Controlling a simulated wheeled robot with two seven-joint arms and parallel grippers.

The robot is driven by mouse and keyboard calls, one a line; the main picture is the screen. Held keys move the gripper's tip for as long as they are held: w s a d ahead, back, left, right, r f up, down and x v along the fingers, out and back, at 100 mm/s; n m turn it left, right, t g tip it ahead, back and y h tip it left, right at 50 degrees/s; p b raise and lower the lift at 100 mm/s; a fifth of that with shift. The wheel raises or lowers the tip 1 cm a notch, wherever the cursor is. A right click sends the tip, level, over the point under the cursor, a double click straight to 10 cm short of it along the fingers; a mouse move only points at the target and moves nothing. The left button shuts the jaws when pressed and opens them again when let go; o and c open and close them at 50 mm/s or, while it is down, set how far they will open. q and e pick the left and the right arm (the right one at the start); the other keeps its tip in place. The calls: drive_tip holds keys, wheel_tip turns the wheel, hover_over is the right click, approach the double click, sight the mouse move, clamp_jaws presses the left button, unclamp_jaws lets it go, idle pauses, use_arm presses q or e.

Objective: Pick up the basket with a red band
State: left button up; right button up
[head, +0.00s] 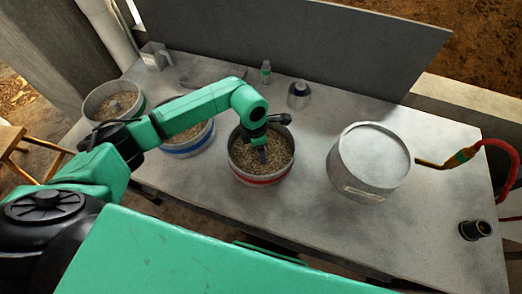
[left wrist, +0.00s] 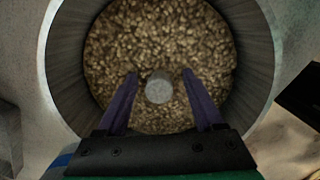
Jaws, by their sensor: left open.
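The basket with a red band (head: 262,181) is a round grey tub filled with grain, standing near the middle of the table in the head view. My left gripper (head: 262,157) reaches down into it from above. In the left wrist view the basket's wall (left wrist: 258,60) surrounds the grain, and a small round grey knob (left wrist: 159,87) stands up at the centre. The two fingers of my left gripper (left wrist: 160,88) are open, one on each side of the knob, with gaps between. My right gripper is not in view.
A blue-banded basket (head: 190,148) and a green-banded basket (head: 104,87) of grain stand to the left. A large grey steamer drum (head: 372,160) stands to the right. A black fitting (head: 475,230) sits at the right.

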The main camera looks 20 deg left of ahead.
use_arm(q)
drive_tip(key=shift+f, duration=0.1)
drive_tip(key=shift+w, duration=0.1)
clamp_jaws()
drive_tip(key=shift+w+r, duration=0.1)
drive_tip(key=shift+r, duration=0.1)
idle(1.0)
